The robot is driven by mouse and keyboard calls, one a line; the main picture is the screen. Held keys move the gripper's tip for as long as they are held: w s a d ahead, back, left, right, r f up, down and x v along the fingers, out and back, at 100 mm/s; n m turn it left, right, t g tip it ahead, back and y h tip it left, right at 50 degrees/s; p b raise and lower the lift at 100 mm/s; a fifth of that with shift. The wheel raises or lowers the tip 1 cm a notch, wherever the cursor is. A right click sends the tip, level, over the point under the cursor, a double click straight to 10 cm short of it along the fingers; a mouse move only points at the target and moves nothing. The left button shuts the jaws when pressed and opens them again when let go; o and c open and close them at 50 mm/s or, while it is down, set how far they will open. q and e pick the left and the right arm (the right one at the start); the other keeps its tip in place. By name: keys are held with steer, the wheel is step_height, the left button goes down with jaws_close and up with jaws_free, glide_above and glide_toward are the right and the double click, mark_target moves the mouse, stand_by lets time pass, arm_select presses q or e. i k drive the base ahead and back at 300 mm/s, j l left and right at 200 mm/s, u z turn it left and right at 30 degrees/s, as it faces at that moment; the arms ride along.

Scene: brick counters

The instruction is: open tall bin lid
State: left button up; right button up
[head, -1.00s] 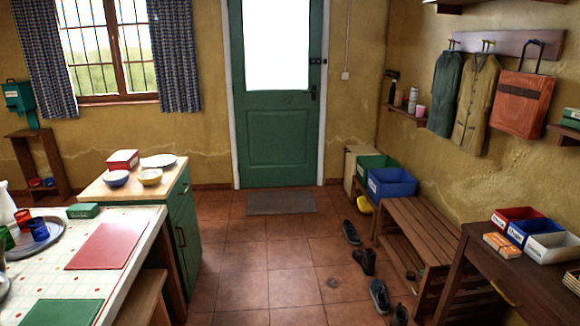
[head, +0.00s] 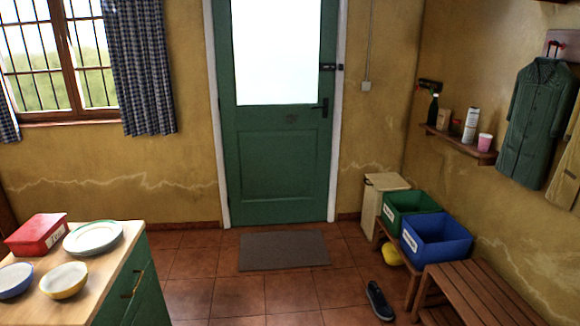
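A tall cream bin (head: 378,200) stands on the floor against the back wall, right of the green door. Its flat lid (head: 387,181) looks shut. Its lower right side is hidden behind the green box. Neither of my grippers shows in the head view.
A green box (head: 405,205) and a blue box (head: 437,241) sit on a low wooden stand beside the bin, with a slatted bench (head: 478,290) in front. A shoe (head: 379,300) and a yellow object (head: 391,252) are near the stand. Floor around the doormat (head: 284,251) is clear.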

mark_target(389, 180)
steer(key=i, duration=2.6)
steer(key=l+z, duration=0.05)
steer(key=l, duration=0.1)
